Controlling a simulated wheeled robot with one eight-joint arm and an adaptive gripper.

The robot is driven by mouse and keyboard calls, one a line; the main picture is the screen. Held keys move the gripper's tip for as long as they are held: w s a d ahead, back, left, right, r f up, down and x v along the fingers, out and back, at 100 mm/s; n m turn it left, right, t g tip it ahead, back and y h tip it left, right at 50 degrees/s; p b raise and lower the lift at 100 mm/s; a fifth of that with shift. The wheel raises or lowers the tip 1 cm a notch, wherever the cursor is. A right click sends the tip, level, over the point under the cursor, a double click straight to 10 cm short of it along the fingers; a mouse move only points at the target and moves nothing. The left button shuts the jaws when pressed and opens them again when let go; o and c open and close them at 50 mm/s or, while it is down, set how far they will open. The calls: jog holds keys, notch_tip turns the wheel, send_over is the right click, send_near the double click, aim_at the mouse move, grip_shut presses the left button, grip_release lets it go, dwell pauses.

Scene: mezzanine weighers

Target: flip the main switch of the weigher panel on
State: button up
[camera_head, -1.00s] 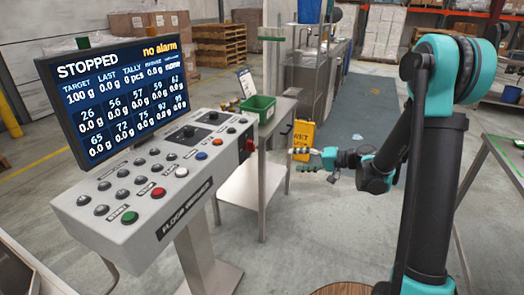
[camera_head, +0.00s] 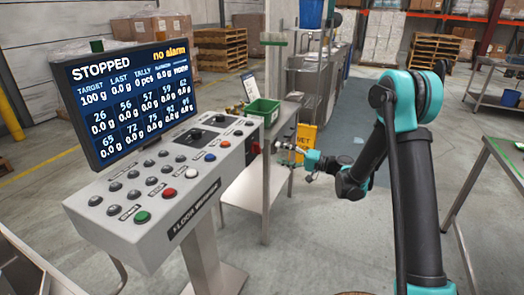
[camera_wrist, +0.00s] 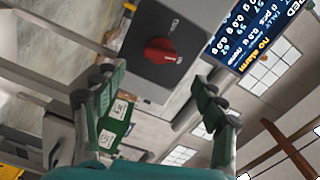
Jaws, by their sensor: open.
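The weigher panel (camera_head: 165,190) is a grey sloped console with buttons and a screen (camera_head: 130,100) reading STOPPED and "no alarm". Its main switch, a red rotary knob (camera_wrist: 162,50) on a dark plate, faces me in the wrist view. In the head view the red knob (camera_head: 255,148) shows small on the panel's right end. My gripper (camera_head: 285,147) is just right of that end, pointing at it. In the wrist view the open fingers (camera_wrist: 154,83) stand apart on either side below the knob. They hold nothing and appear short of the knob.
A green bin (camera_head: 263,111) stands on a steel side table (camera_head: 245,190) behind the panel's right end. A yellow wet-floor sign (camera_head: 306,137) stands beyond my gripper. Another table (camera_head: 505,155) is at the right edge. The floor between is clear.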

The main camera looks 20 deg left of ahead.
aim_at(260, 149)
jog(key=a, duration=0.9)
jog(key=shift+w, duration=0.35)
jog(key=shift+c, duration=0.2)
jog(key=c, duration=1.1)
jog(key=shift+d+m, duration=0.1)
jog(key=shift+m, duration=1.5)
jog(key=o, duration=1.1)
jog(key=shift+o, duration=0.2)
jog(key=shift+d, duration=0.1)
